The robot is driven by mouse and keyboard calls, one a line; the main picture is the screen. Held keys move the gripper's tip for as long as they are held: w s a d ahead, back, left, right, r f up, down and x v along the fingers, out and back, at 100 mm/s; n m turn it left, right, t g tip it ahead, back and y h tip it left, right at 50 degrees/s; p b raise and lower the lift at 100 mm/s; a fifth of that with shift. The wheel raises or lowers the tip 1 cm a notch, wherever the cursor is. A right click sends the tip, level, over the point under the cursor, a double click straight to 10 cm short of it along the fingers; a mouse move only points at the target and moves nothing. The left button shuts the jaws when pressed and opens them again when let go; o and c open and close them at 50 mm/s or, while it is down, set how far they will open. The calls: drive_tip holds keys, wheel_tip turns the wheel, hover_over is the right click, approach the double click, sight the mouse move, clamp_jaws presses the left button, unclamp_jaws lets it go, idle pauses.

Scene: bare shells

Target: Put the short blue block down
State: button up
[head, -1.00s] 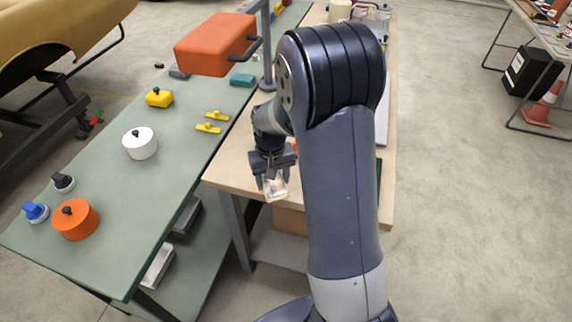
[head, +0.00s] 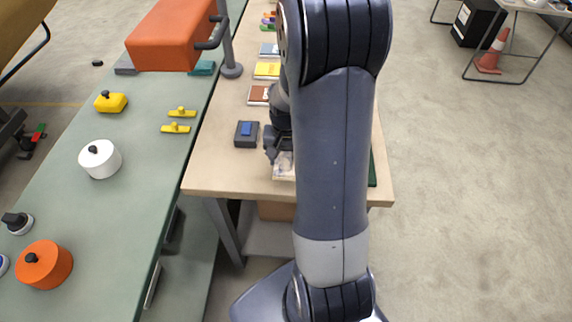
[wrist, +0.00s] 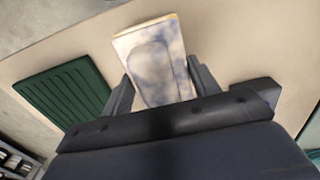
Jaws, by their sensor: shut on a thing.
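My gripper (wrist: 162,84) is shut on a pale flat block (wrist: 150,50), whitish with blue-grey cloudy patches and a yellowish edge. In the wrist view it lies between the two fingers, above or on the tan tabletop; I cannot tell if it touches. In the head view the gripper (head: 275,148) is mostly hidden behind my arm, and part of the held block (head: 284,167) shows near the table's front edge. A dark grey box with a blue top (head: 246,130) stands on the table, left of the gripper. I see no other plainly blue block.
The wooden table (head: 225,177) has bare room at its front left. A dark green ribbed tray (wrist: 65,92) lies near the held block. Yellow and brown flat items (head: 267,71) lie farther back. A green bench (head: 135,190) with pots stands at left.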

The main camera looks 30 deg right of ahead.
wheel_tip(320, 180, down, 4)
drive_tip(key=shift+r, duration=0.25)
drive_tip(key=shift+f, duration=0.3)
drive_tip(key=o, duration=0.7)
drive_tip(key=shift+s, duration=0.1)
drive_tip(key=o, duration=0.4)
drive_tip(key=shift+a, duration=0.15)
drive_tip(key=shift+f, duration=0.1)
drive_tip(key=shift+s, duration=0.1)
